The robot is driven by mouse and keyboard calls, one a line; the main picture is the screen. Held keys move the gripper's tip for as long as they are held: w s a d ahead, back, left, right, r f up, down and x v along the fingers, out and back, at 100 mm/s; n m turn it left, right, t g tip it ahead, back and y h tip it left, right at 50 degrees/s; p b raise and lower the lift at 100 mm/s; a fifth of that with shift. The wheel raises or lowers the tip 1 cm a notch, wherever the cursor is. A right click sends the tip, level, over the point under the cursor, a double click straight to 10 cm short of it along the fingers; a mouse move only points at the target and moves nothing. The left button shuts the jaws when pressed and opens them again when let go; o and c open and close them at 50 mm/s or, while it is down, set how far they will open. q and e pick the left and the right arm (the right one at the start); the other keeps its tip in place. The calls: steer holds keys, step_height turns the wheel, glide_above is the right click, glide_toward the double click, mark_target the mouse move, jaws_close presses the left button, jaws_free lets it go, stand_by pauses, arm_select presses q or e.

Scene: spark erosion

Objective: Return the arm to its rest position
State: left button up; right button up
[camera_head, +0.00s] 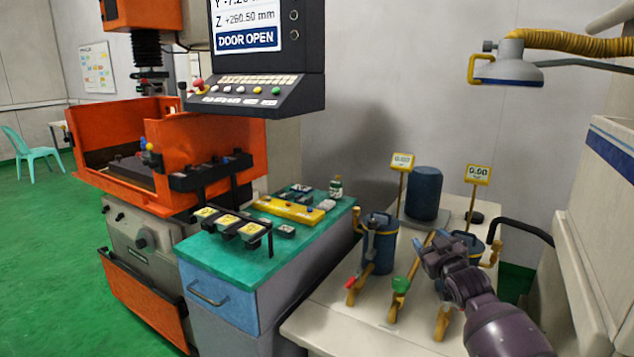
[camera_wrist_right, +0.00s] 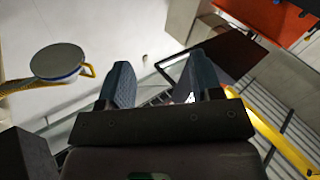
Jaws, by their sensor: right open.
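My right gripper (camera_head: 436,258) is at the end of my dark arm, which comes in from the lower right over the pale bench. In the head view it is in front of a blue canister and partly covers it. In the right wrist view the two fingers of this gripper (camera_wrist_right: 164,84) stand apart with nothing between them. Whether it touches anything on the bench cannot be told. My left gripper is not in view.
A green-topped cabinet (camera_head: 212,257) and an orange machine (camera_head: 160,150) stand to the left.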

steer(key=s+f+m+g+h, duration=0.15)
steer(key=s+f+g, duration=0.25)
steer(key=s+f, duration=1.5)
steer(key=s+f+m+g, duration=0.1)
steer(key=s+f, duration=0.3)
steer(key=s, duration=0.9)
steer(key=s+f+m+g, duration=0.1)
steer(key=s+f, duration=0.4)
steer(key=s, duration=0.9)
steer(key=shift+f+m+g+h, duration=0.15)
steer(key=shift+m+g+h, duration=0.25)
steer(key=shift+m+h, duration=0.05)
steer(key=shift+a, duration=0.1)
